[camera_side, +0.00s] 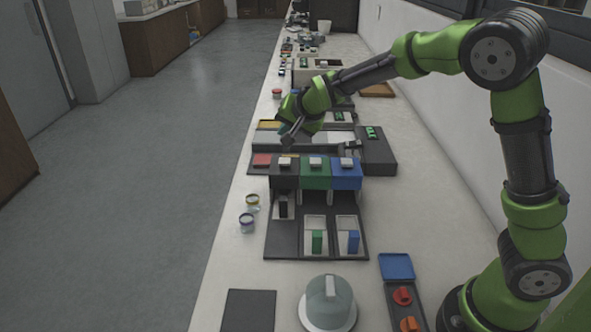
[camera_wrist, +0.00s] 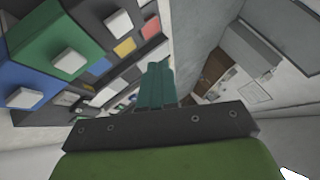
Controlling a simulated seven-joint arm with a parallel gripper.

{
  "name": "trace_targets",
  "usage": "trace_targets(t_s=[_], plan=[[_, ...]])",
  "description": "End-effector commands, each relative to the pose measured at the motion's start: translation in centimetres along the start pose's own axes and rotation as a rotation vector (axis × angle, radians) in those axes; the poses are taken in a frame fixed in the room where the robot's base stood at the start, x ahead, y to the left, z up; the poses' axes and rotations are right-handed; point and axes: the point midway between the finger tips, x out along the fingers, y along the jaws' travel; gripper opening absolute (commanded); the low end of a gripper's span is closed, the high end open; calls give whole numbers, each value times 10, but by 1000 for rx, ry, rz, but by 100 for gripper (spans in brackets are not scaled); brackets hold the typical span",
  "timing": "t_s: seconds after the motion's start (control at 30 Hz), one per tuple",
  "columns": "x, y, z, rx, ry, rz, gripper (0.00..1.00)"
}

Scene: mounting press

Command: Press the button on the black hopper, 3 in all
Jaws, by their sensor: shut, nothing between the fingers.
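The black hopper (camera_side: 284,178) stands at the left end of a row, with a white button (camera_side: 285,161) on top. In the wrist view the black hopper (camera_wrist: 90,12) is at the top left and its white button (camera_wrist: 118,22) is clear of my fingers. My gripper (camera_side: 288,142) is shut and empty, just above and behind that button in the side view, apart from it. The shut gripper fingers (camera_wrist: 158,84) also show in the wrist view. A black block (camera_side: 283,207) stands below the black hopper.
The green hopper (camera_side: 316,176) and blue hopper (camera_side: 346,176) stand close on the right, each with a white button. A green block (camera_side: 317,241) and blue block (camera_side: 353,241) stand in front. A grey dome-shaped thing (camera_side: 328,303) and a dark mat (camera_side: 248,311) are nearer.

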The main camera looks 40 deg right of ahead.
Motion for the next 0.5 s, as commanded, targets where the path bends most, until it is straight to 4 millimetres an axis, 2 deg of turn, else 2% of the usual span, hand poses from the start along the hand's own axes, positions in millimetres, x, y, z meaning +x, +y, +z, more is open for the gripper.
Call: trace_targets(t_s=[0.23,0.5], plan=[[-24,-18,-18,2,1,-4,0],[-26,-19,-19,1,1,-1,0]])
